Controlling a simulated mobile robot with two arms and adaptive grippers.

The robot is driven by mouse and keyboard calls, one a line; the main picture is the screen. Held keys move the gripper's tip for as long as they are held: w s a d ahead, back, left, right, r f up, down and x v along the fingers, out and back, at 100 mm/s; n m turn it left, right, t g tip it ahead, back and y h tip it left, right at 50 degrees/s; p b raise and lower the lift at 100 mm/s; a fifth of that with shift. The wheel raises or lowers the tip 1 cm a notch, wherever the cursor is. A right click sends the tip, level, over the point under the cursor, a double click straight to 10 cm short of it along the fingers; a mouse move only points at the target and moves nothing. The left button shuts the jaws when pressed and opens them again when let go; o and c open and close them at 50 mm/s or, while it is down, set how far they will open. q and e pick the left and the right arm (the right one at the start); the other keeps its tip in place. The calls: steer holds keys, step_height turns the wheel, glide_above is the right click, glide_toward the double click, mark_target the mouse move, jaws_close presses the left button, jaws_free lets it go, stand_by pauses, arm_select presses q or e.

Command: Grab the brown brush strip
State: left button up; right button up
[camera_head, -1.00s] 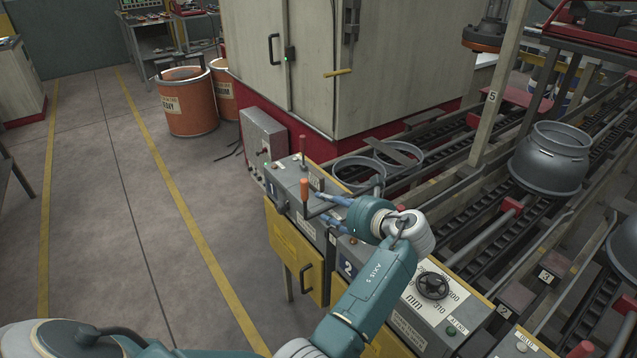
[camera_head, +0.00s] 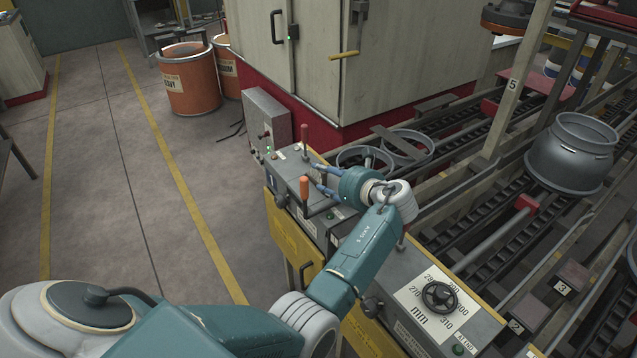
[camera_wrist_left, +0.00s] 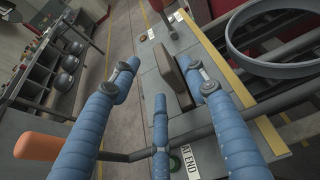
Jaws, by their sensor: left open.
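The brown brush strip (camera_wrist_left: 174,82) shows in the left wrist view as a narrow brown piece standing on the grey console top. It lies just ahead of and between the tips of my left gripper (camera_wrist_left: 162,64), nearer the right finger. My left gripper is open, with blue fingers spread and nothing held. I cannot tell whether a finger touches the strip. In the head view my left gripper (camera_head: 317,178) is over the far end of the console (camera_head: 345,222), beside the orange-handled lever. The strip is hard to make out there. My right gripper is not in view.
The orange lever handle (camera_head: 304,190) stands close to the fingers; it also shows in the wrist view (camera_wrist_left: 36,146). A red-handled lever (camera_head: 304,135) rises behind. Grey rings (camera_head: 408,147) lie by the conveyor to the right. The floor at left is clear.

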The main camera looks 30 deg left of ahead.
mark_target(322, 173)
arm_select(q)
steer(key=x, duration=0.4)
steer(key=shift+w+a+p, duration=0.2)
steer(key=shift+p, duration=0.15)
steer(key=shift+w+a+f, duration=0.2)
steer(key=shift+a+f, duration=0.05)
steer(key=shift+a, duration=0.1)
jaws_close()
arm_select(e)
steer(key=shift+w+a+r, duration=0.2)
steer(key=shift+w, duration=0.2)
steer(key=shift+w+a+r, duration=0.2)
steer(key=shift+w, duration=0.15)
